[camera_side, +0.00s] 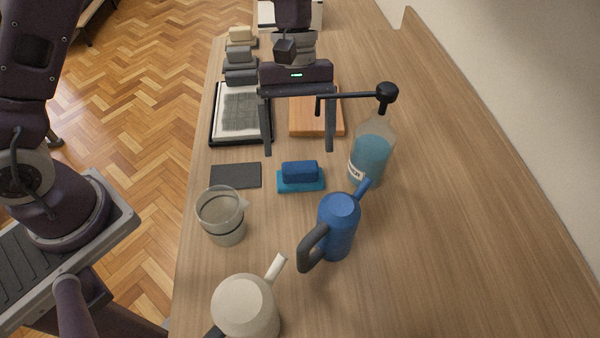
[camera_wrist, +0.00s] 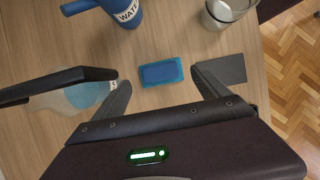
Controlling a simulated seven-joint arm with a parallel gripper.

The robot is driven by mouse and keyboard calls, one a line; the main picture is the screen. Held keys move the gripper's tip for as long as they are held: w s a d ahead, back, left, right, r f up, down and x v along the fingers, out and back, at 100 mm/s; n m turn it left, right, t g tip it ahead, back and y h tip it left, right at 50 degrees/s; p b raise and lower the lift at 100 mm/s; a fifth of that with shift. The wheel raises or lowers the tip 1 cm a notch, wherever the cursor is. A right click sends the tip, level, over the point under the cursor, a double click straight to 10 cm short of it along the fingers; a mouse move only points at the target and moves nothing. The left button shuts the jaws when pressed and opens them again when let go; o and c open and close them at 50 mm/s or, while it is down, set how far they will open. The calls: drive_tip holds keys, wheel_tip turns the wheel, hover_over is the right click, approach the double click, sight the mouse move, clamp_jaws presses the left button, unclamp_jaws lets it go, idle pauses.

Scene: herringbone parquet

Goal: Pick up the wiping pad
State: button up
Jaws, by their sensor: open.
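The wiping pad (camera_side: 300,181) is a light-blue pad with a dark-blue block grip on top. It lies flat on the wooden table in the side view, left of the soap bottle. In the wrist view the pad (camera_wrist: 161,73) shows ahead of and between the fingers. My gripper (camera_side: 298,152) is open and empty, with its fingers pointing down over the table, behind the pad in the side view and apart from it. In the wrist view the fingers of my gripper (camera_wrist: 159,86) stand wide on either side.
A pump bottle (camera_side: 371,152) of blue liquid stands close right of the pad. A blue watering can (camera_side: 338,226), glass beaker (camera_side: 223,217), cream can (camera_side: 245,305) and dark flat mat (camera_side: 236,175) are nearby. A wooden board (camera_side: 317,117) and framed tray (camera_side: 213,123) lie behind.

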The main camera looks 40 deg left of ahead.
sight(300, 165)
drive_tip(key=x, duration=0.5)
drive_tip(key=shift+d+f, duration=0.1)
drive_tip(key=shift+f, duration=0.3)
drive_tip(key=c, duration=1.6)
drive_tip(key=shift+r, duration=0.15)
